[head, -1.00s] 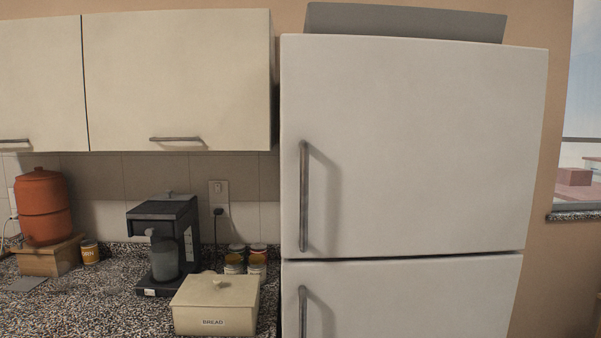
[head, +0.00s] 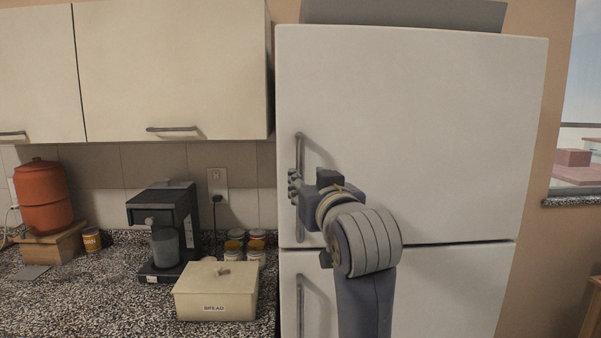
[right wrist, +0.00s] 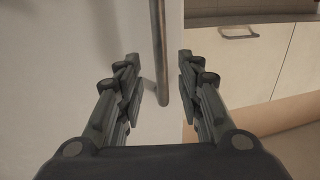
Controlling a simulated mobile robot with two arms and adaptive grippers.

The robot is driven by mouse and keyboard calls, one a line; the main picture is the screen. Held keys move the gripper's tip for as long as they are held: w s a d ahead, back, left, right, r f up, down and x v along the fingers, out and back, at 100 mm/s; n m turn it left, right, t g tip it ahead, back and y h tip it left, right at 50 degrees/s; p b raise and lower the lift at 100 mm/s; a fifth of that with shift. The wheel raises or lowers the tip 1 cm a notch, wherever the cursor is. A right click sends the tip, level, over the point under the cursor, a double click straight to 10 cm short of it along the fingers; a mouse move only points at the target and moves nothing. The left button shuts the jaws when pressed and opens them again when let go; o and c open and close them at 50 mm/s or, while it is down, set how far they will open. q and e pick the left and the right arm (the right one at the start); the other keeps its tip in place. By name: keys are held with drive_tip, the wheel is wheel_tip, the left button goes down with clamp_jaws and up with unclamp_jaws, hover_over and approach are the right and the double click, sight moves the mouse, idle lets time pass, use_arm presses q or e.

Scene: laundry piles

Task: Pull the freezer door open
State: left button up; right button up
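The white fridge-freezer has an upper door (head: 430,130) and a lower door (head: 430,290), both shut. The upper door's vertical grey bar handle (head: 299,150) runs along its left edge; I take this upper door as the freezer door. My right gripper (head: 294,187) is at the lower half of that handle, its fingers pointing left across it. In the right wrist view my right gripper (right wrist: 158,82) is open, with the handle (right wrist: 160,50) between its fingers and a gap on each side. My left gripper is not in view.
The lower door has its own bar handle (head: 300,305). Left of the fridge, a speckled counter (head: 95,290) holds a bread box (head: 215,295), a coffee maker (head: 165,230), jars and a clay pot (head: 43,200). Cabinets (head: 175,70) hang above. A window is at the right.

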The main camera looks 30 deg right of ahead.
drive_tip(key=p+x, duration=0.1)
drive_tip(key=x, duration=0.5)
drive_tip(key=shift+w, duration=0.4)
drive_tip(key=shift+d, duration=0.1)
clamp_jaws()
